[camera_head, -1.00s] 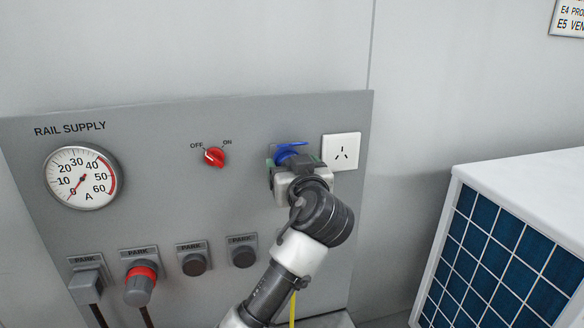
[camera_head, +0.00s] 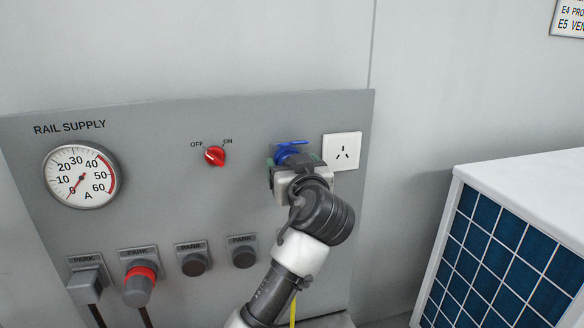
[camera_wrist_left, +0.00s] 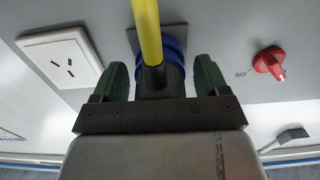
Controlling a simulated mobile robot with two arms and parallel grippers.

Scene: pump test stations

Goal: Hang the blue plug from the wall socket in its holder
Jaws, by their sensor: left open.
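A blue-lidded socket (camera_head: 291,148) is on the grey panel, left of a white wall socket (camera_head: 342,152). The blue plug (camera_wrist_left: 174,77) is at the blue socket in the left wrist view, with a dark body and a yellow cable (camera_wrist_left: 147,30). My left gripper (camera_head: 295,163) is in front of it. Its green fingers (camera_wrist_left: 163,80) stand open on either side of the plug, with visible gaps. The gripper hides most of the plug in the head view. Several PARK holders line the lower panel; two show dark round fronts (camera_head: 195,264) (camera_head: 244,257). My right gripper is not in view.
A red OFF/ON knob (camera_head: 215,156) and a round ammeter (camera_head: 81,177) are on the panel. A grey plug (camera_head: 85,285) and a red-ringed plug (camera_head: 139,285) sit in the left holders. A white cabinet (camera_head: 530,185) with a blue gridded front stands at right.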

